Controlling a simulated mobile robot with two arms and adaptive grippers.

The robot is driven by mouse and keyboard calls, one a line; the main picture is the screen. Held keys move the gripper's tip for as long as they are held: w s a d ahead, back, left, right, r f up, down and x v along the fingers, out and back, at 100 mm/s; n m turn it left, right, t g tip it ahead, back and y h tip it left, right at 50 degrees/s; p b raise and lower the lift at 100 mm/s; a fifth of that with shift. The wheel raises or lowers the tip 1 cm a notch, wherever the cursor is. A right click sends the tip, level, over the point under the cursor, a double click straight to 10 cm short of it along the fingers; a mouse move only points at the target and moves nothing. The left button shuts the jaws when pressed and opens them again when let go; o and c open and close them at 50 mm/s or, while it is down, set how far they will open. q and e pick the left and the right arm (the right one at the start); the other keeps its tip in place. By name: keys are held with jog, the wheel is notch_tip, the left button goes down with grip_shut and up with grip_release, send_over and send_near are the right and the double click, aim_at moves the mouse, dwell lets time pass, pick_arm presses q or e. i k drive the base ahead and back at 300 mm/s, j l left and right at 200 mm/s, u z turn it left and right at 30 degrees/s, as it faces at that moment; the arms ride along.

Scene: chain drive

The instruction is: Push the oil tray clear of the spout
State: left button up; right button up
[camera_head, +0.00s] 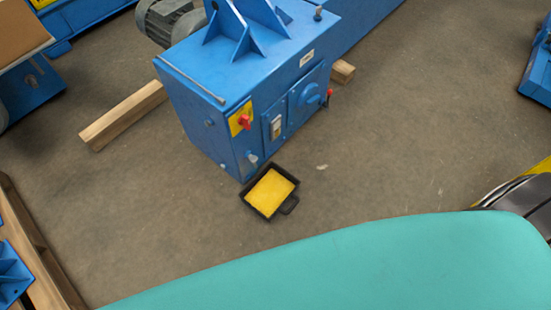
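A small pale spout (252,157) sticks out low on the machine's front, just above the tray's upper left edge. Neither of my grippers shows in the head view.
Wooden beams (125,115) stick out from under the machine. A large teal surface (340,265) fills the bottom of the view. A wooden pallet edge (40,265) lies at the lower left. The concrete floor (420,140) right of the tray is clear.

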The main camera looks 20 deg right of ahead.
aim_at(267, 194)
jog(key=j+z, duration=0.35)
jog(key=k+j+z, duration=0.15)
jog(key=z, duration=0.2)
jog(key=k+j+z, duration=0.15)
jog(key=j+z, duration=0.15)
jog(key=j, duration=0.1)
